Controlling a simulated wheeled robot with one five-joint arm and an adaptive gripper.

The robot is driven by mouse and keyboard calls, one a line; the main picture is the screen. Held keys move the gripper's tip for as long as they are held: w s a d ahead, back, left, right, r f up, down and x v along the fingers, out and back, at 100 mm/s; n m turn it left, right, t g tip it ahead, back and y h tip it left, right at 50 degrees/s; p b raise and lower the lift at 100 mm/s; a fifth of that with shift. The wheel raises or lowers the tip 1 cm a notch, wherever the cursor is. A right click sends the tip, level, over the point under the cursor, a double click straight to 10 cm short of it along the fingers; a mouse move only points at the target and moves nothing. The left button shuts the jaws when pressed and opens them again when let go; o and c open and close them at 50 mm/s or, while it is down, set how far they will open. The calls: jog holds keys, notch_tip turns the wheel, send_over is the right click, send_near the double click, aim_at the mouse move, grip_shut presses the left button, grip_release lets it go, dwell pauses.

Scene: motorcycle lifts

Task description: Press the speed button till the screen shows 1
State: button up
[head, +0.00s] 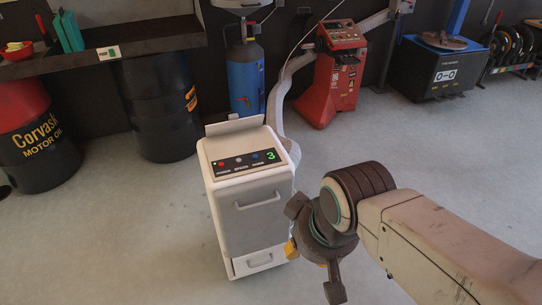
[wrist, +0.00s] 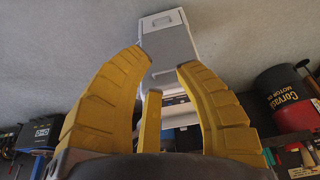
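A white cabinet-like machine (head: 246,200) stands on the floor in the middle of the head view. Its dark top panel (head: 243,162) has a red button (head: 221,165) at left, a pale button (head: 239,159) in the middle, probably labelled speed, and a blue button (head: 256,156) at right. The green screen digit (head: 270,155) reads 3. My gripper (head: 312,246) is in front and to the right of the machine, below the panel, apart from the buttons. In the wrist view its yellow fingers (wrist: 158,65) are spread and empty, with the machine's drawer front (wrist: 166,48) beyond them.
A raised flap (head: 235,124) stands at the panel's back edge. Black oil barrels (head: 160,108) and a dark bench (head: 95,46) are at left. A blue cylinder (head: 245,80) and a red machine (head: 335,80) are behind.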

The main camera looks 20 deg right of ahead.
grip_shut()
dwell(1.3)
